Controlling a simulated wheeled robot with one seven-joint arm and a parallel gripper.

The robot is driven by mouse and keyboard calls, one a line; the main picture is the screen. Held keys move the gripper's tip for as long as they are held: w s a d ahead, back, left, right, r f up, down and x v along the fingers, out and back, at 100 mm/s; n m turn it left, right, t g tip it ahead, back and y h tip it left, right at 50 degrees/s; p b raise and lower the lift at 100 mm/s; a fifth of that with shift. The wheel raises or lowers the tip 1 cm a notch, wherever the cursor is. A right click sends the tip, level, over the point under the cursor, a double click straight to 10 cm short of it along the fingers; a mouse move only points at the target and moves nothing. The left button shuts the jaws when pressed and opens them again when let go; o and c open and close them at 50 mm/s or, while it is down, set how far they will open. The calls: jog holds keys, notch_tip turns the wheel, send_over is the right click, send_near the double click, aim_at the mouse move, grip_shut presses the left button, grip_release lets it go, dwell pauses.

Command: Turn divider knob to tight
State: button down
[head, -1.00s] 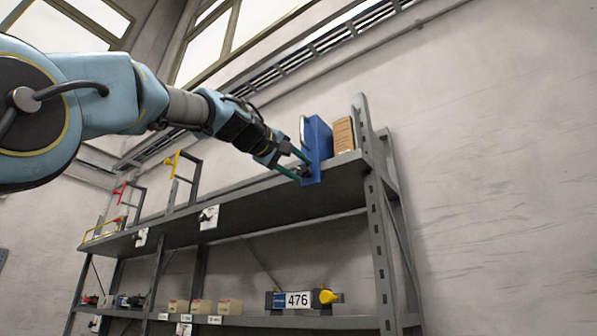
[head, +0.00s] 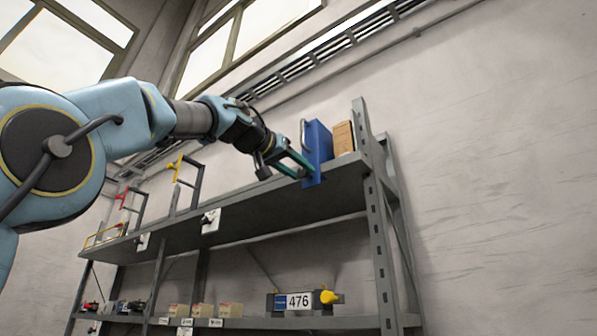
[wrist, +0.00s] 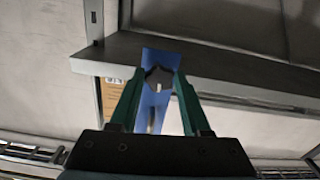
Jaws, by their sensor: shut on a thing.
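A blue upright divider (head: 318,142) with a pale handle stands on the upper shelf, near its right end. A small dark knob (wrist: 158,75) sits on the divider's front face, low down by the shelf edge. My gripper (head: 303,172) reaches it from the left with green fingers and is shut on the knob. In the wrist view the two fingertips (wrist: 160,78) lie on either side of the knob, against the blue face. In the head view the fingers mostly hide the knob, and I cannot read any tight mark.
A brown box (head: 344,138) stands right of the divider, beside the grey rack post (head: 376,215). Yellow (head: 178,165) and red frames stand left on the upper shelf. A unit marked 476 (head: 298,301) with a yellow knob sits on the lower shelf.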

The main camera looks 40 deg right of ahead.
jog(key=shift+d+f+m, duration=0.1)
jog(key=shift+f+m, duration=0.05)
jog(key=shift+m, duration=0.25)
jog(key=shift+c, duration=1.8)
grip_release()
jog(key=b+v, duration=0.4)
jog(key=v, duration=0.7)
jog(key=shift+w, duration=0.1)
